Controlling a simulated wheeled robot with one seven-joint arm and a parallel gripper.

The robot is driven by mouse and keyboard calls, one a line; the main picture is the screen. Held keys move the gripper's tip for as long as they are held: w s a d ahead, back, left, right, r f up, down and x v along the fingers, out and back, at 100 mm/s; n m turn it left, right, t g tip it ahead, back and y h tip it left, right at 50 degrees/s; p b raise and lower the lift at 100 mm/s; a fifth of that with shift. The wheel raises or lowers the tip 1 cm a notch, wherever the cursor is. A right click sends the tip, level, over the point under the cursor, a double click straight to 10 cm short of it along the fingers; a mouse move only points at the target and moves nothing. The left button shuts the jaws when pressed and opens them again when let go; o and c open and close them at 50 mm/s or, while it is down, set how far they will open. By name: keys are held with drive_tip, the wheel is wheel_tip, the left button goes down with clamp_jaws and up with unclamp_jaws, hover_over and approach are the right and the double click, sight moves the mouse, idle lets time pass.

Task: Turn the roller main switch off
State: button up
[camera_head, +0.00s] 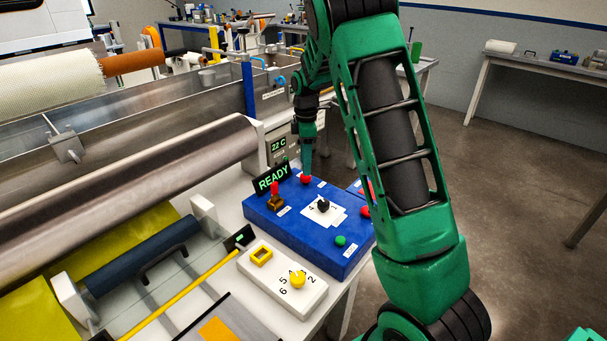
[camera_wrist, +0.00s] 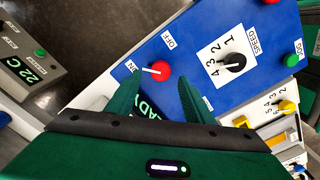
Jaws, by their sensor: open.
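The roller main switch (camera_wrist: 160,70) is a red ball with a short white stem on the blue control panel (camera_wrist: 200,85). The stem shows on the ball's left in the wrist view, beside the ON label; the OFF label is above. In the head view the red ball (camera_head: 305,180) is at the panel's back edge. My gripper (camera_wrist: 161,86) is open, one finger on each side of the ball in the picture. In the head view my gripper (camera_head: 307,158) points down just above it. I cannot tell whether a finger touches it.
A READY display (camera_head: 272,178) and a red-topped lever (camera_head: 275,192) stand close left of the switch. A black speed knob (camera_head: 322,206), a green button (camera_head: 340,240) and a red button (camera_head: 365,212) share the panel. A steel roller (camera_head: 150,190) lies left.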

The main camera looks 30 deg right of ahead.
sight(306, 180)
drive_tip(key=shift+f, duration=2.35)
drive_tip(key=c, duration=1)
